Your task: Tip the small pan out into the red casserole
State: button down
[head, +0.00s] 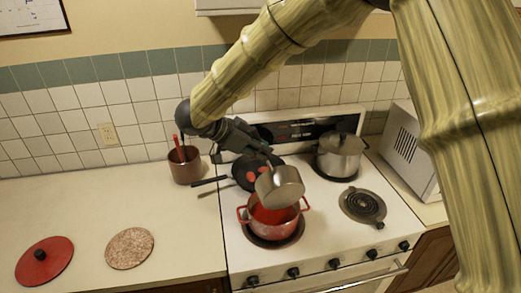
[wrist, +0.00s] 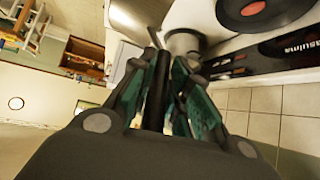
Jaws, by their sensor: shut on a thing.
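The small pan (head: 280,187) is a grey metal saucepan. It is held tilted above the red casserole (head: 274,230), with its rim leaning down toward the casserole's opening. The casserole stands on the front left burner, and red shows inside it. My gripper (head: 262,157) is shut on the pan's handle, above and behind the casserole. In the wrist view my gripper's fingers (wrist: 165,95) close around the dark handle, and part of the grey pan (wrist: 184,42) shows beyond them. I cannot see into the pan.
A black frying pan (head: 243,172) with red pieces sits on the back left burner. A lidded steel pot (head: 340,155) stands at the back right. A brown utensil pot (head: 185,166), red lid (head: 44,262) and round mat (head: 129,248) occupy the left counter.

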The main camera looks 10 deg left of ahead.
jog(key=shift+w+a+f+g, duration=0.2)
jog(key=shift+w+a, duration=0.05)
jog(key=shift+w, duration=0.35)
jog(key=shift+w+a+f+g, duration=0.15)
jog(key=shift+w+a+g, duration=0.1)
jog(key=shift+w, duration=0.3)
jog(key=shift+s, duration=0.1)
